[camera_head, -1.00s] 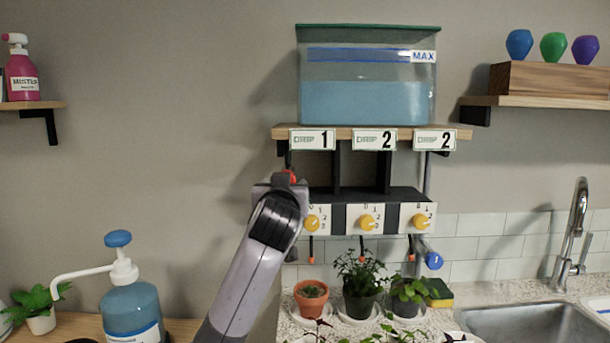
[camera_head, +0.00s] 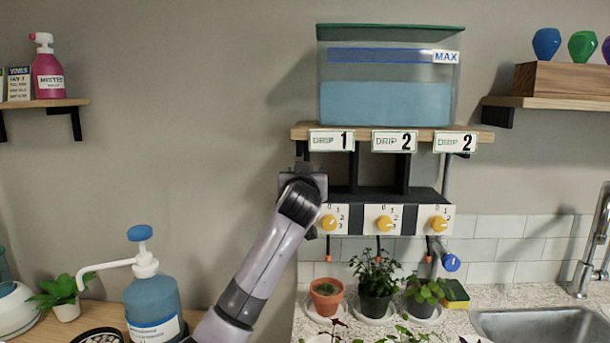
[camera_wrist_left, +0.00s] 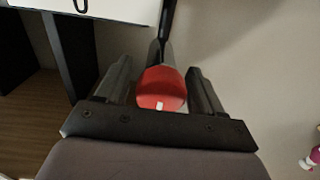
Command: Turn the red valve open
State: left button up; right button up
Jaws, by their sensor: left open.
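The red valve (camera_wrist_left: 160,92) shows in the left wrist view as a rounded red knob with a small white mark, at the end of a dark pipe. My left gripper (camera_wrist_left: 161,82) is open, with one finger on each side of the valve. I cannot tell whether either finger touches it. In the head view my left gripper (camera_head: 303,172) is below the DRIP 1 sign (camera_head: 332,140), and the valve is hidden behind it. My right gripper is not in view.
The water tank (camera_head: 386,100) stands on a shelf (camera_head: 302,132) just above my gripper. Yellow dials (camera_head: 384,222) sit on a panel below it. Potted plants (camera_head: 376,300) stand on the counter. A blue pump bottle (camera_head: 153,308) stands at lower left. The wall left of my arm is clear.

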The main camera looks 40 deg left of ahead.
pick_arm(q)
jog(key=c, duration=1)
jog(key=shift+o, duration=0.3)
jog(key=m, duration=0.9)
jog(key=shift+w+d+f, duration=0.1)
jog(key=m, duration=0.4)
jog(key=shift+m, duration=0.3)
jog(key=shift+d+f+m, duration=0.1)
jog(key=shift+f+m, duration=0.05)
jog(key=shift+m, duration=1.95)
